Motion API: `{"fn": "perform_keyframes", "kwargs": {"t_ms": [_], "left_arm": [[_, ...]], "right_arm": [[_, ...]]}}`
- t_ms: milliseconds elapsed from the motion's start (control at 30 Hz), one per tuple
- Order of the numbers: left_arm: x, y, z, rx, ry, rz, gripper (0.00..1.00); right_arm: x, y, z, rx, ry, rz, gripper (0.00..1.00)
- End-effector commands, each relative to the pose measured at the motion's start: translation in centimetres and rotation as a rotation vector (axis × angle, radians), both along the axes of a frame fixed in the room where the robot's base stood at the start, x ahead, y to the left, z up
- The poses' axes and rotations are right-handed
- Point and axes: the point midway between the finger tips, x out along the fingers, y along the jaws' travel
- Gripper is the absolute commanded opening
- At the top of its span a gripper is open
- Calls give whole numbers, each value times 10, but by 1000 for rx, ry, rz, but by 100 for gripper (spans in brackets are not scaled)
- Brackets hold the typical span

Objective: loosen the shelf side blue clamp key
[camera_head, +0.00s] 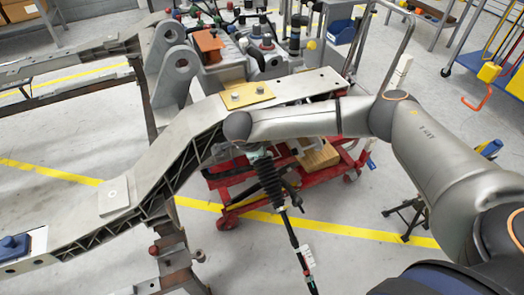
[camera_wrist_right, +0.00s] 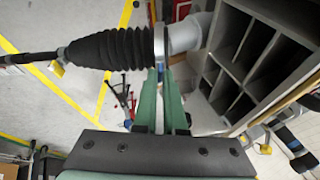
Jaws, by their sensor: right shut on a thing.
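My right arm comes in from the right in the head view, and its gripper (camera_head: 259,152) is over the near side of the grey chassis rail (camera_head: 190,130). In the right wrist view the green fingers (camera_wrist_right: 160,75) are together at a grey cylinder (camera_wrist_right: 184,36) beside a black ribbed bellows. The bellows part (camera_head: 270,182) hangs down from the gripper in the head view, with a long dark rod below it. A blue clamp-like piece (camera_head: 14,246) sits on the rail at the far left. I cannot tell which piece is the shelf side key. My left gripper is out of view.
A red cart (camera_head: 300,180) stands below and behind the bellows part. A grey compartment shelf (camera_wrist_right: 245,60) stands at the right in the wrist view. A yellow plate (camera_head: 247,95) lies on the rail. Yellow lines mark the open floor.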

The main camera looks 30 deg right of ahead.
Motion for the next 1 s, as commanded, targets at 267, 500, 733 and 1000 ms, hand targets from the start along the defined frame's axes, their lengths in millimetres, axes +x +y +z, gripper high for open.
{"fn": "perform_keyframes", "kwargs": {"t_ms": [267, 500, 733, 1000], "left_arm": [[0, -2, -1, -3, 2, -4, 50], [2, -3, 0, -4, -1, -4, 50], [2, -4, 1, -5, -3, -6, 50], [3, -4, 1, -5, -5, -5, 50]], "right_arm": [[0, 0, 0, -23, 0, 53, 0], [0, 0, 0, -25, 0, 57, 0], [0, 0, 0, -24, 0, 56, 15], [-1, 0, 0, -25, 1, 56, 38]]}}
